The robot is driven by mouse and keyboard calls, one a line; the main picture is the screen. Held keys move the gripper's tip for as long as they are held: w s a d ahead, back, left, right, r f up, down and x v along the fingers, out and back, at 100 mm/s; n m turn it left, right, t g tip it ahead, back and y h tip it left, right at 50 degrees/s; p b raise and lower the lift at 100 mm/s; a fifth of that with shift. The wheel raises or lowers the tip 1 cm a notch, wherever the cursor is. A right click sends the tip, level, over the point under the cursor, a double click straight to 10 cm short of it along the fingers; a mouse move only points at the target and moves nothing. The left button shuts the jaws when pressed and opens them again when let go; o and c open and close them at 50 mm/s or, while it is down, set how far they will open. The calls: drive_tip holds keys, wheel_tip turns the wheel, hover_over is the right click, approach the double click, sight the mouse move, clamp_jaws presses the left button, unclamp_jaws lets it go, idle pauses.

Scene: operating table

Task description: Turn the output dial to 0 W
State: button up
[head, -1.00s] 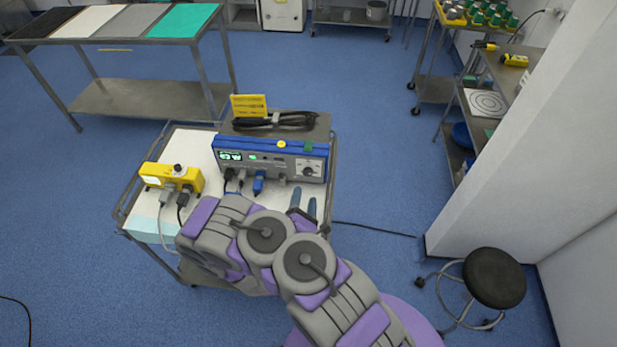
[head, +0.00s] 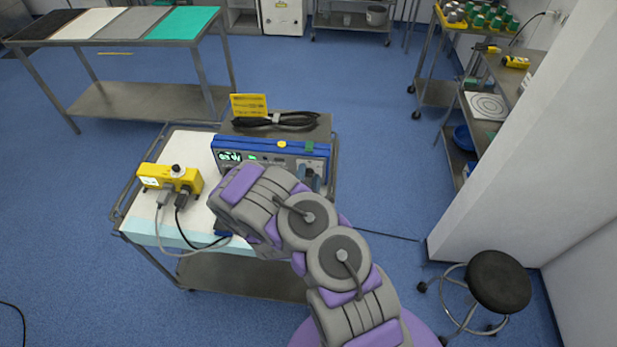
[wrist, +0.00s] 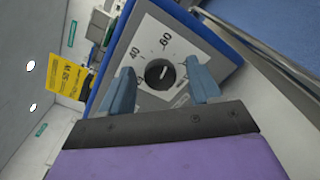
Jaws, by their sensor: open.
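The generator (head: 262,147) is a blue and grey box with a green-lit display, standing on a wheeled cart. Its output dial (wrist: 159,74) is a black round knob on a white scale plate in the wrist view. The numbers 40 and 60 show on the scale; the rest is partly hidden or unreadable, and the knob's exact setting is unclear. My gripper (wrist: 160,66) is open, with one blue-grey finger on each side of the knob and visible gaps. In the head view, my gripper (head: 311,178) is in front of the panel's right end and hides the dial.
A yellow box (head: 169,178) with plugged cables stands left on the cart (head: 180,226). A coiled black cable (head: 275,119) and a yellow card (head: 249,105) are on top of the generator. A wall (head: 530,160) and a stool (head: 498,281) are at right.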

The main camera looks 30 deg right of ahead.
drive_tip(key=c, duration=1)
drive_tip(key=shift+c, duration=0.2)
